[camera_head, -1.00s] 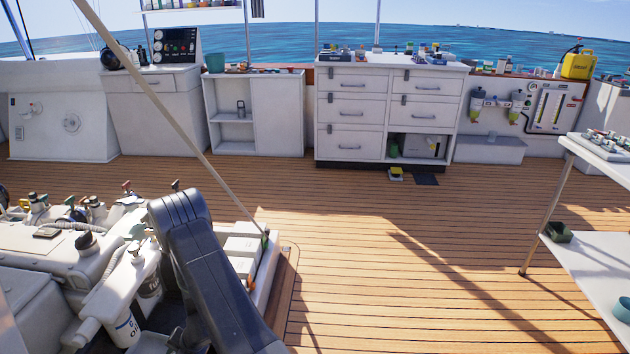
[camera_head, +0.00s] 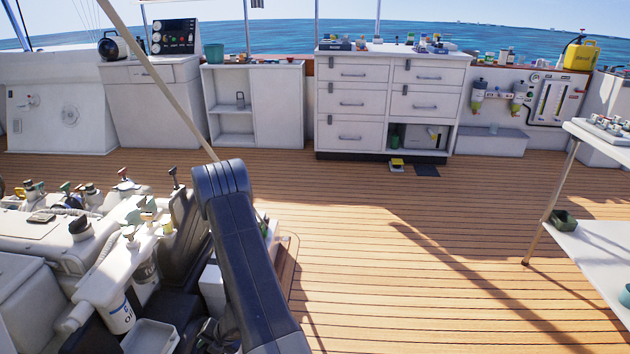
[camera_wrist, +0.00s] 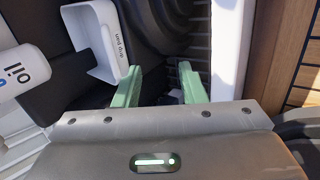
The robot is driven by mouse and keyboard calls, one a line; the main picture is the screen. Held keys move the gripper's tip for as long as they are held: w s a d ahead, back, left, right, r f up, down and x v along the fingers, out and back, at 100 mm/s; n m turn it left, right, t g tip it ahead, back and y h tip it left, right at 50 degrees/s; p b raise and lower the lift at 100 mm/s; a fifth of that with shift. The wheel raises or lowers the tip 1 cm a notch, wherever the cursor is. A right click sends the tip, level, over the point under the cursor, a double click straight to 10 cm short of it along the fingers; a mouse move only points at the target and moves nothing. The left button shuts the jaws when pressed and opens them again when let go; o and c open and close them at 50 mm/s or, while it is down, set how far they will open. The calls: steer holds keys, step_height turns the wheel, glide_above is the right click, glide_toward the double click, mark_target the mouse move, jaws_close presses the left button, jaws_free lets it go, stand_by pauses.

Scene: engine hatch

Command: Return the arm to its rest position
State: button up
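My gripper (camera_wrist: 160,88) shows in the wrist view as two pale green fingers, spread apart with nothing between them. It points down into the engine hatch, over dark parts. A white drip pan (camera_wrist: 97,42) lies just left of the fingers; it also shows in the head view (camera_head: 150,337). A white oil filter (camera_wrist: 20,72) lies at the far left of the wrist view and stands beside the engine in the head view (camera_head: 121,318). In the head view my dark arm link rises over the hatch, and my gripper is hidden behind it or below the frame.
The white engine (camera_head: 45,230) with several coloured caps fills the left. The angled strut (camera_head: 165,90) crosses above the hatch. Cabinets (camera_head: 390,105) line the back. A two-level table (camera_head: 590,250) stands at right. The wooden deck (camera_head: 400,260) between is clear.

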steer(key=shift+s+d+r, duration=0.1)
steer(key=shift+d+r, duration=0.1)
steer(key=shift+d, duration=0.75)
steer(key=shift+s+d+r, duration=0.1)
steer(key=shift+d+r, duration=0.05)
steer(key=shift+d, duration=0.8)
steer(key=shift+s+d+r, duration=0.1)
steer(key=shift+d+r, duration=0.1)
steer(key=shift+d, duration=0.75)
